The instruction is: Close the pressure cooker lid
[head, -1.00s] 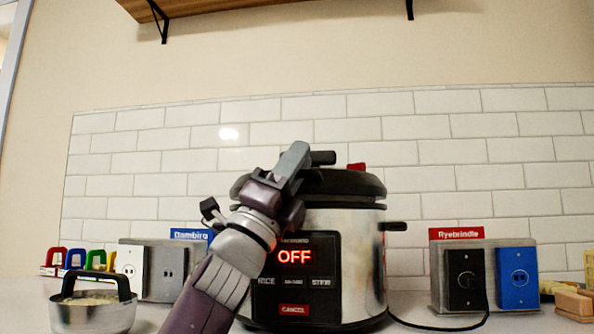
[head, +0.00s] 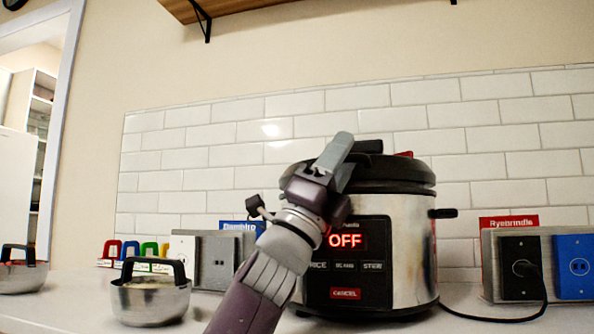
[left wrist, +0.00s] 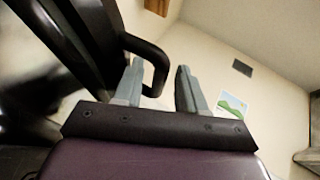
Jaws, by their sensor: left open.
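The pressure cooker (head: 410,240) stands on the counter, silver with a black front panel that reads OFF. Its black lid (head: 400,172) lies over the top of the pot; whether it is latched I cannot tell. My left gripper (head: 342,148) is in front of the lid's left part in the head view. In the left wrist view the fingers of my left gripper (left wrist: 160,85) are apart, and the lid's black handle (left wrist: 153,60) loops at the left finger, partly hidden by it. I cannot tell whether they touch. My right gripper is not in view.
A silver pot with a black handle (head: 150,300) stands left of the cooker, with another (head: 20,272) at the far left. Outlet boxes stand at the left (head: 218,262) and right (head: 500,262). A black cord (head: 500,318) lies on the counter at right.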

